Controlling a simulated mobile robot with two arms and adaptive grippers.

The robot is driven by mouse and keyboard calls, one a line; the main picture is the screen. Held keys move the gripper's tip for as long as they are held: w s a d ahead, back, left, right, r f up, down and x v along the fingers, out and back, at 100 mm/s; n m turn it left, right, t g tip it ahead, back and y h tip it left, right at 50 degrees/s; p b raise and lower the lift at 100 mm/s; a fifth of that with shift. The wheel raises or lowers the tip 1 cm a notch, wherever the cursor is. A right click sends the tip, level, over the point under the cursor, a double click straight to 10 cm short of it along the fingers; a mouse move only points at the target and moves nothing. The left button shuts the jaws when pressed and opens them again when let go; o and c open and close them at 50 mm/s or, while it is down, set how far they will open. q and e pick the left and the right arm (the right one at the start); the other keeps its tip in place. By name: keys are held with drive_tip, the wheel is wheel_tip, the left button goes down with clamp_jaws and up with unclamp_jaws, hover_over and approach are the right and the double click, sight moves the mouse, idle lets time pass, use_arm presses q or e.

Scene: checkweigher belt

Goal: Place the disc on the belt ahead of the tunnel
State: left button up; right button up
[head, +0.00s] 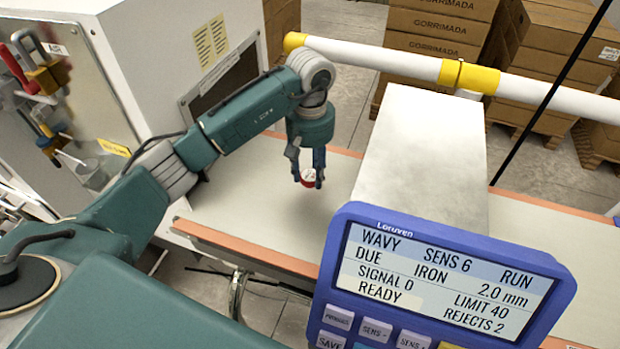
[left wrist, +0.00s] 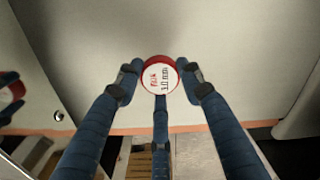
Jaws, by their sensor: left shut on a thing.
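A small round disc (head: 308,176) with a red rim and white printed face is held by my left gripper (head: 308,180). In the left wrist view the disc (left wrist: 160,75) sits between the fingertips of the left gripper (left wrist: 160,78); its small print seems to end in "mm". The gripper points down over the pale belt (head: 245,205), to the left of the tunnel, a light grey box (head: 422,145). I cannot tell exactly how high the disc is above the belt. My right gripper is not in view.
A blue control panel (head: 440,275) stands in front of the tunnel, reading "DUE IRON 2.0 mm", "READY". A white pipe with yellow bands (head: 400,63) runs behind the belt. A white cabinet (head: 150,50) stands at left. The belt around the gripper is clear. Stacked cartons (head: 440,25) stand behind.

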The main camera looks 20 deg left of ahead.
sight(310, 175)
use_arm(q)
wheel_tip(310, 175, down, 4)
drive_tip(key=shift+r+p, duration=0.1)
drive_tip(key=shift+p, duration=0.35)
drive_tip(key=shift+f, duration=0.25)
drive_tip(key=o, duration=1.1)
drive_tip(key=shift+o, duration=0.2)
